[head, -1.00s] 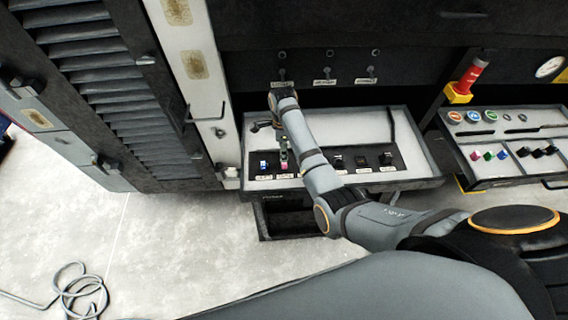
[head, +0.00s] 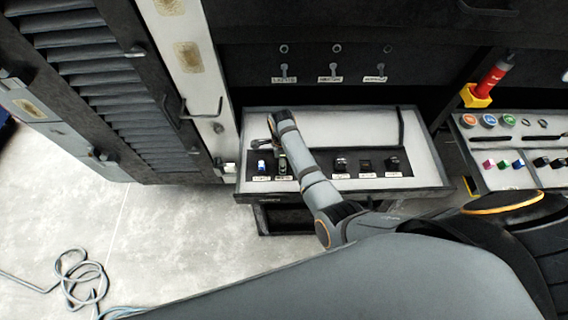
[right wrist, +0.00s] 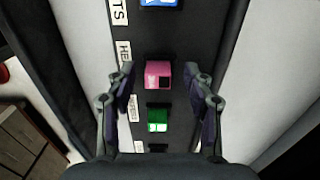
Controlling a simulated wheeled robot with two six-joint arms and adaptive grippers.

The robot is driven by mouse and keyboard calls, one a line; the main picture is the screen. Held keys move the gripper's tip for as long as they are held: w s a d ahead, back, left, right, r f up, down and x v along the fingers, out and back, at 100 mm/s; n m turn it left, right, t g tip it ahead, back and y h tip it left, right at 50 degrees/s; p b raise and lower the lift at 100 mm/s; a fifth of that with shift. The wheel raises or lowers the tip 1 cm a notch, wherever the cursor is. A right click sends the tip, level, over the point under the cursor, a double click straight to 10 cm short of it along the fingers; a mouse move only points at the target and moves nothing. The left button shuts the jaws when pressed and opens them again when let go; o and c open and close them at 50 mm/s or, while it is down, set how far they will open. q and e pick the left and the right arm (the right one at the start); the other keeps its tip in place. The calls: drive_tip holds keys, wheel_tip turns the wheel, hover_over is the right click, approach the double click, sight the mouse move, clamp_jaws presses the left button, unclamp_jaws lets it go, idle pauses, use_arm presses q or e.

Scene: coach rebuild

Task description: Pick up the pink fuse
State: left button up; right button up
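The pink fuse (right wrist: 158,74) sits in a dark strip in the right wrist view, between a blue fuse (right wrist: 158,3) and a green fuse (right wrist: 158,120). My right gripper (right wrist: 159,80) is open, its two fingertips on either side of the pink fuse with a gap at each side. In the head view my right gripper (head: 281,164) is low over the left part of the open drawer (head: 425,165), beside the blue fuse (head: 262,166). The pink fuse cannot be made out there behind the gripper. My left gripper is not in view.
Several black fuses (head: 365,163) sit further right in the drawer's strip. A second tray (head: 517,178) with coloured pieces lies at the right, below a red cylinder with a yellow base (head: 477,95). A coiled cable (head: 82,275) lies on the floor.

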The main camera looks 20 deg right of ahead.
drive_tip(key=shift+s+a+r, duration=0.25)
drive_tip(key=shift+s+a, duration=0.05)
drive_tip(key=c, duration=0.5)
drive_tip(key=shift+f, duration=0.1)
drive_tip(key=shift+c, duration=1.1)
drive_tip(key=shift+w+d+f, duration=0.15)
drive_tip(key=shift+w+d, duration=0.05)
drive_tip(key=shift+c, duration=0.8)
drive_tip(key=shift+s, duration=0.1)
drive_tip(key=shift+r, duration=0.4)
wheel_tip(320, 180, up, 3)
drive_tip(key=shift+f+p, duration=0.1)
drive_tip(key=shift+p, duration=0.5)
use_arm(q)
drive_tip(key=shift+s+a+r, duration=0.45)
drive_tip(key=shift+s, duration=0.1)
use_arm(e)
drive_tip(key=s+d+r, duration=0.2)
drive_tip(key=s+r, duration=0.2)
drive_tip(key=s, duration=0.2)
drive_tip(key=s+d+r, duration=0.3)
drive_tip(key=s+r, duration=0.2)
drive_tip(key=s, duration=0.1)
drive_tip(key=shift+s+d+r, duration=0.25)
drive_tip(key=shift+s+d, duration=0.1)
